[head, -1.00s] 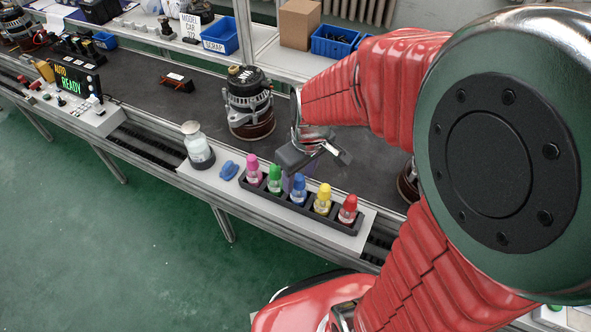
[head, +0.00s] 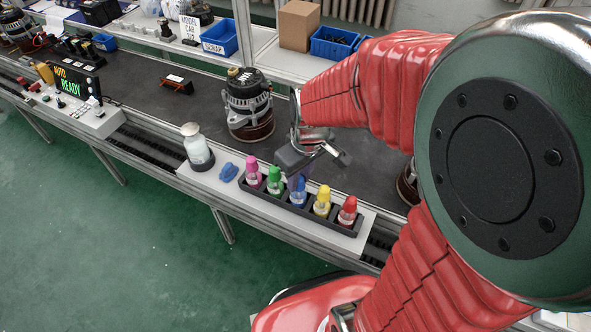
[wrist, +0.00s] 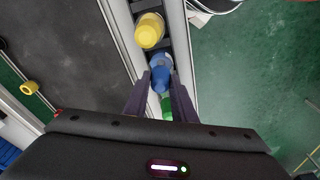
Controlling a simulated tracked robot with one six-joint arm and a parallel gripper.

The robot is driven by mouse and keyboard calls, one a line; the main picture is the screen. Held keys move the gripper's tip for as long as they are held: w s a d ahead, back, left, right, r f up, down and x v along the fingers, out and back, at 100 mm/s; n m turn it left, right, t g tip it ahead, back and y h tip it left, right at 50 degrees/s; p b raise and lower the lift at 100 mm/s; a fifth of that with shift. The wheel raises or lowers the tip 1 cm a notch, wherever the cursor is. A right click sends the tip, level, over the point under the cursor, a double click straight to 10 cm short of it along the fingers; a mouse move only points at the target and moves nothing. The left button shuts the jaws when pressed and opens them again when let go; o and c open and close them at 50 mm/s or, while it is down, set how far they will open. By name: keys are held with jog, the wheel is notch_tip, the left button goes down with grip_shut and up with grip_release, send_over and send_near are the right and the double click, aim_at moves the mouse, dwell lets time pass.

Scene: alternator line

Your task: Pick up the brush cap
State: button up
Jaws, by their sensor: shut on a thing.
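A row of small clear bottles with coloured brush caps stands in a black rack (head: 257,197). The blue brush cap (head: 299,183) is in the middle of the row, and it also shows in the wrist view (wrist: 161,78). My gripper (wrist: 160,80) has its two dark fingers on either side of the blue cap and is shut on it. The blue-capped bottle (head: 297,199) still stands in its rack slot under the cap. In the head view my gripper's fingers (head: 297,181) reach down to the cap and partly hide it.
The pink (head: 253,166), green (head: 274,176), yellow (head: 323,195) and red (head: 349,206) caps stand close on both sides. An alternator (head: 248,103) stands behind on the conveyor.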

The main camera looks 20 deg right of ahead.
notch_tip(320, 180, up, 10)
jog(key=shift+f, duration=0.1)
dwell(0.4)
jog(key=o, duration=0.4)
jog(key=c, duration=0.3)
jog(key=shift+w, duration=0.1)
jog(key=w+r+m, duration=0.2)
jog(key=w+m, duration=0.2)
jog(key=w, duration=0.8)
jog(key=w+r+m+h, duration=0.1)
jog(key=w+r+m, duration=0.2)
jog(key=w, duration=0.9)
jog(key=shift+w+a+r+m, duration=0.15)
jog(key=shift+r+m, duration=0.1)
jog(key=shift+m, duration=0.25)
